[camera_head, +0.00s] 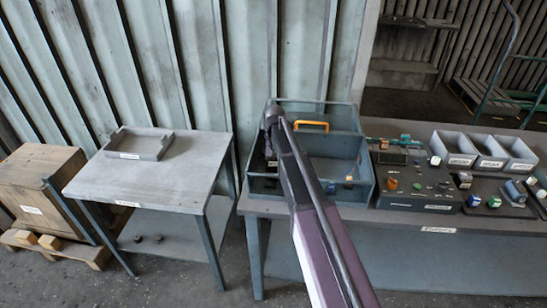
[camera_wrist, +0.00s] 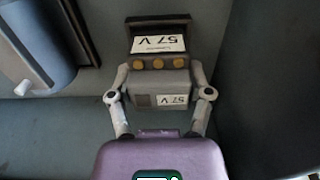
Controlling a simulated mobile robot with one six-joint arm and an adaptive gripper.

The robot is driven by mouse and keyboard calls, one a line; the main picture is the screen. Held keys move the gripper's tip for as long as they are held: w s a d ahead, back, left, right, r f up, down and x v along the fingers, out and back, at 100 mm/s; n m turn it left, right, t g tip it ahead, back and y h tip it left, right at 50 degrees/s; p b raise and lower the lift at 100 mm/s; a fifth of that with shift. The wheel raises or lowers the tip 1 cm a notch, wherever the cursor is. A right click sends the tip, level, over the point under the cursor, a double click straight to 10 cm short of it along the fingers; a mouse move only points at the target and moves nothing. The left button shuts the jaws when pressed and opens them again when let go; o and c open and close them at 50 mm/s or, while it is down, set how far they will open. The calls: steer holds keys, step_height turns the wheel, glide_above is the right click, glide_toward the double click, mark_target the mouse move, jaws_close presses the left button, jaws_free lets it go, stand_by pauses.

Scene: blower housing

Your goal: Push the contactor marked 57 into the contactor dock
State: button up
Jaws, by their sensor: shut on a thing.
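The contactor marked 57 (camera_wrist: 160,76) is a grey block with a dark top, three round brass-coloured terminals and white labels reading "57 V". It shows in the wrist view, upside down in the picture. My gripper (camera_wrist: 160,90) is shut on it, one finger on each side. In the head view my arm reaches over the left part of the blue-grey crate (camera_head: 352,190), and its end hides the gripper and contactor. I cannot tell whether the contactor touches the crate floor. I cannot make out which fixture is the contactor dock; labels in the head view are too small to read.
In the wrist view, a blue-grey rounded part (camera_wrist: 40,45) lies left of the contactor and a dark wall stands right. A panel with small parts (camera_head: 415,200) and grey bins (camera_head: 455,150) stand right. The left table holds a shallow tray (camera_head: 140,145).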

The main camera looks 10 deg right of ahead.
steer(key=shift+f+b, duration=0.65)
steer(key=o, duration=1.1)
steer(key=shift+c, duration=0.2)
